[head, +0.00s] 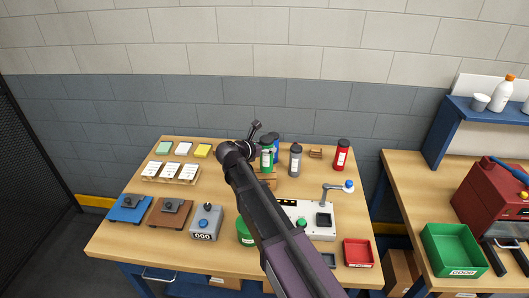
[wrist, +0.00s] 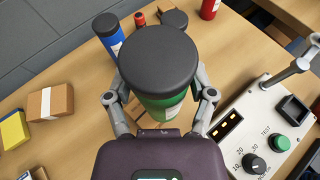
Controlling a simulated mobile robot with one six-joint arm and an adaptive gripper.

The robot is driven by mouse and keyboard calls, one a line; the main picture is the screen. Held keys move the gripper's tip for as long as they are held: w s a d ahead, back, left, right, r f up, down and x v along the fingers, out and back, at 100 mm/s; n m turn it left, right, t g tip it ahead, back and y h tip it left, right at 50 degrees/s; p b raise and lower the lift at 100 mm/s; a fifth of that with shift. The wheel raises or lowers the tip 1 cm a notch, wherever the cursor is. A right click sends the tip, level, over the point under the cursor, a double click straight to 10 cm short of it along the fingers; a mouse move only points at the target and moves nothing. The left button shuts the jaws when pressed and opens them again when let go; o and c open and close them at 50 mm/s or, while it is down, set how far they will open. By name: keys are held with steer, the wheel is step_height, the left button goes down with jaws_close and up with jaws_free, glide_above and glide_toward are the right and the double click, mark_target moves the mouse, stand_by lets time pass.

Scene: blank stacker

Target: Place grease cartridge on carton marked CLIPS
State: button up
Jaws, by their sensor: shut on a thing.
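My gripper (head: 254,150) is shut on a green cylinder with a dark cap (head: 266,158). In the wrist view the cylinder (wrist: 165,108) stands between both fingers (wrist: 160,97), its black top facing the camera. Its label is partly seen in the head view, too small to read. A brown carton with a white label (wrist: 50,102) lies left of the gripper in the wrist view; its marking cannot be read. A wooden-coloured block (head: 268,180) shows below the cylinder. Whether they touch is unclear. Which carton is marked CLIPS cannot be told.
A blue cylinder (wrist: 108,36) stands close behind, with a grey bottle (head: 295,160) and a red bottle (head: 341,155) to the right. A small brown box (head: 315,153) sits between them. A control panel (head: 312,222) stands in front.

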steer(key=shift+w+a, duration=0.2)
steer(key=shift+w, duration=0.45)
steer(key=shift+w, duration=0.1)
steer(key=shift+w+a, duration=0.15)
steer(key=shift+w, duration=0.1)
steer(key=shift+w+a+f+b, duration=0.1)
steer(key=shift+w+f+b, duration=0.2)
steer(key=shift+f+b, duration=1.6)
steer(key=shift+f, duration=0.1)
steer(key=o, duration=1.3)
steer(key=shift+c, duration=0.2)
steer(key=shift+r, duration=0.2)
